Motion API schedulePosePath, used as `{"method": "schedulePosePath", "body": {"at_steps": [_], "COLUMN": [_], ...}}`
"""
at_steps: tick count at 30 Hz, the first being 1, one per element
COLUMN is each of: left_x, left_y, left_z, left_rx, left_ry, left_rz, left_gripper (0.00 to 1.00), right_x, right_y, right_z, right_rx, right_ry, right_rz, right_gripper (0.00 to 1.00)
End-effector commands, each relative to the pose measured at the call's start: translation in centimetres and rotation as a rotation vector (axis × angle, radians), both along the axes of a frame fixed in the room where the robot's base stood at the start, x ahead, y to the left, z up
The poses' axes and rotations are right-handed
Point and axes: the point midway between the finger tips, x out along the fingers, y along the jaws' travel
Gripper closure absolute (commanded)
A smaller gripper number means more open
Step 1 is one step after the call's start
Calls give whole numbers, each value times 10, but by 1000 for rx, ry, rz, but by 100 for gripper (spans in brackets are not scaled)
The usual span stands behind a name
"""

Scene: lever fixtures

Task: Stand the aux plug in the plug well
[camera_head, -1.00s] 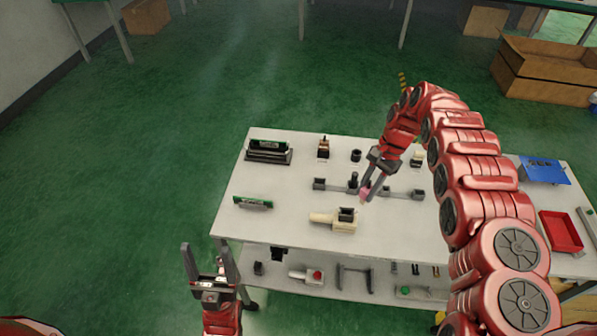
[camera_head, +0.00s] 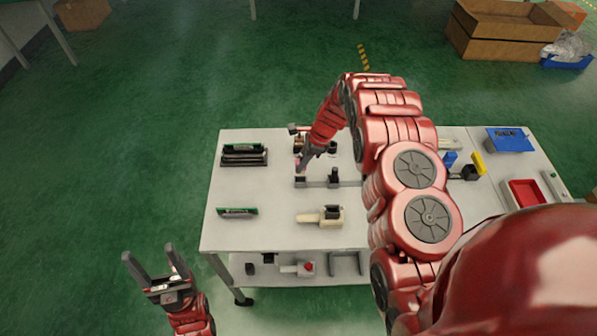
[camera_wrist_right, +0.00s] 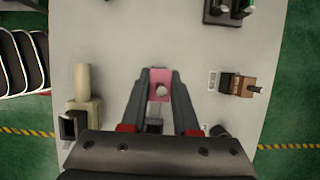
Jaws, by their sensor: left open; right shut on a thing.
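My right gripper (camera_head: 301,170) is shut on a small pink block with a round grey end, likely the aux plug (camera_wrist_right: 160,82). It is above the table by the left end of the dark rail in the head view. A short dark round cup, possibly the plug well (camera_head: 332,147), is at the table's back, partly hidden by my right arm. A dark round thing, probably the same cup, shows in the right wrist view (camera_wrist_right: 220,132). My left gripper (camera_head: 150,254) is open and empty, off the table's front left.
A brown lever block (camera_head: 297,129) stands behind my right gripper. A dark rail fixture (camera_head: 318,184) lies mid-table, a beige fixture (camera_head: 308,217) in front. Dark and green fixtures (camera_head: 244,156) (camera_head: 237,213) stand left. A red tray (camera_head: 524,193) is at right.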

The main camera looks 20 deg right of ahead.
Motion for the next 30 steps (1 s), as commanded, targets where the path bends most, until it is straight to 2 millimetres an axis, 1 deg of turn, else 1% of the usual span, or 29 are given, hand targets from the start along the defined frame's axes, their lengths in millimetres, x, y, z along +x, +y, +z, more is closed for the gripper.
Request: {"method": "schedulePosePath", "body": {"at_steps": [1,3,8,11,15,19,30], "left_x": [0,0,0,0,0,0,0], "left_y": [0,0,0,0,0,0,0], "left_z": [8,10,12,17,22,26,23], "left_rx": [0,0,0,0,0,0,0], "left_ry": [0,0,0,0,0,0,0], "left_rz": [0,0,0,0,0,0,0], "left_gripper": [31,31,31,31,31,31,31], "right_x": [-1,-1,0,-1,-1,-1,0], "right_y": [0,0,0,0,0,0,1], "right_z": [-4,-13,-20,-28,-43,-55,-59], "right_rx": [1,0,0,0,2,1,1], "right_ry": [2,1,-1,1,3,0,-1], "right_rz": [1,2,3,3,2,2,3], "right_gripper": [100,100,100,100,100,100,100]}}
